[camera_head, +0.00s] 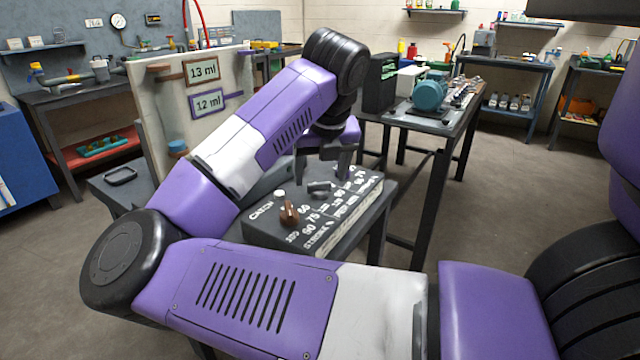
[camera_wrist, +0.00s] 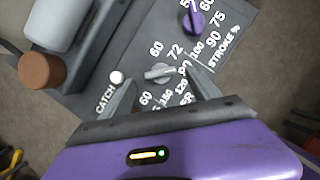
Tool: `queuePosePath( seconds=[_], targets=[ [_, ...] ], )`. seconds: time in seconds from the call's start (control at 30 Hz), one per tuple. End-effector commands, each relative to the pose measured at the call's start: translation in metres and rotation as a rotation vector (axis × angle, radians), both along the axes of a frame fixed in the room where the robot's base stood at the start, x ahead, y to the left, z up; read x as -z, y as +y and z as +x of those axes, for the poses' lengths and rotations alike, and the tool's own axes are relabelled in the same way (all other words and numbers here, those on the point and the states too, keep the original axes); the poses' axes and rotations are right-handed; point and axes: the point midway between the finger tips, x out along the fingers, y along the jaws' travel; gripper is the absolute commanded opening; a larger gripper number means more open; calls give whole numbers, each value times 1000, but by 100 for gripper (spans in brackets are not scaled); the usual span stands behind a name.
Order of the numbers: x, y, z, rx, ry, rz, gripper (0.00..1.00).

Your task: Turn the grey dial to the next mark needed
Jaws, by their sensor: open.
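The grey dial (camera_head: 320,188) sits on the sloped dark panel (camera_head: 262,228), with white numbers printed around it. In the wrist view the grey dial (camera_wrist: 160,72) has a bar-shaped grip lying nearly level in the picture; which number it points at I cannot tell. My gripper (camera_head: 322,176) is open above the panel. In the wrist view its fingers (camera_wrist: 161,80) stand on either side of the dial, with gaps visible. A white catch button (camera_wrist: 117,77) is beside the left finger.
A brown-capped grey cylinder (camera_wrist: 40,70) lies beside the panel. A bench with a teal motor (camera_head: 430,92) stands behind. The floor at right is clear.

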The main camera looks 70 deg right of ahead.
Motion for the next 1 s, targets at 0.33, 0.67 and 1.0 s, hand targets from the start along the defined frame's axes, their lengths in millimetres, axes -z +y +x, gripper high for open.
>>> queuePosePath(
  seconds=[0.33,0.67,1.0],
  targets=[
    [31,-11,6,2,1,-1,71],
    [31,-12,6,3,0,-1,57],
    [31,-12,6,4,1,-2,9]
  ],
)
